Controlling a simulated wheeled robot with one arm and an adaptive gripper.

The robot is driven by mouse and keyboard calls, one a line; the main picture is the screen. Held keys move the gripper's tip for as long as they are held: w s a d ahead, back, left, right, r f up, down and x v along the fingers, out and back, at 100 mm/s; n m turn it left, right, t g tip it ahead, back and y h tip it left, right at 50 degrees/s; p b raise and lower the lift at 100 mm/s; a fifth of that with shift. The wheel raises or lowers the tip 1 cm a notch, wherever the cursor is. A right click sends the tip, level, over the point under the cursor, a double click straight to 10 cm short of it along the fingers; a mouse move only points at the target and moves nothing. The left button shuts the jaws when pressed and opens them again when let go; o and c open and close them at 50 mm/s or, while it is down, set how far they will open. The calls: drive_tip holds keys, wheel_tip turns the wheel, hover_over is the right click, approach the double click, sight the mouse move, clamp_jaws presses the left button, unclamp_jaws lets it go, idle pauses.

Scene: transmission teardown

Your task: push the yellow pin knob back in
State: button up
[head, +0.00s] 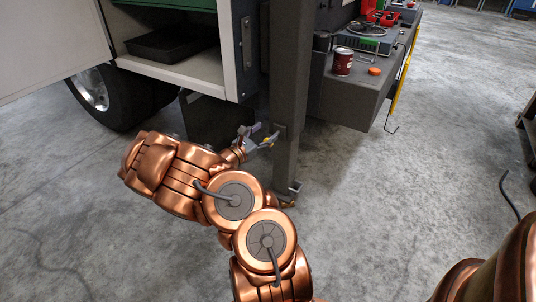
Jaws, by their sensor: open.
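The yellow pin knob (266,140) shows as a small yellow spot beside the dark upright post (289,95). My gripper (261,137) is at the left side of the post, with its fingers pointing right around or in front of the knob. The gripper is open. The knob is partly hidden by the fingers, and I cannot tell whether they touch it or how far it stands out.
A white cabinet with an open door (50,40) and a black tray (165,42) stands at the upper left, above a wheel (92,88). A grey bench (350,100) at right carries a dark red can (342,62) and an orange lid (374,71).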

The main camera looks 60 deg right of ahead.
drive_tip(key=w+f+n+t+b, duration=0.2)
drive_tip(key=w+f+n+t, duration=0.15)
drive_tip(key=f, duration=0.75)
drive_tip(key=shift+g+y, duration=0.3)
drive_tip(key=shift+g, duration=0.05)
drive_tip(key=shift+w+d+b, duration=0.15)
drive_tip(key=shift+d+b, duration=1.2)
drive_tip(key=shift+d, duration=2.75)
clamp_jaws()
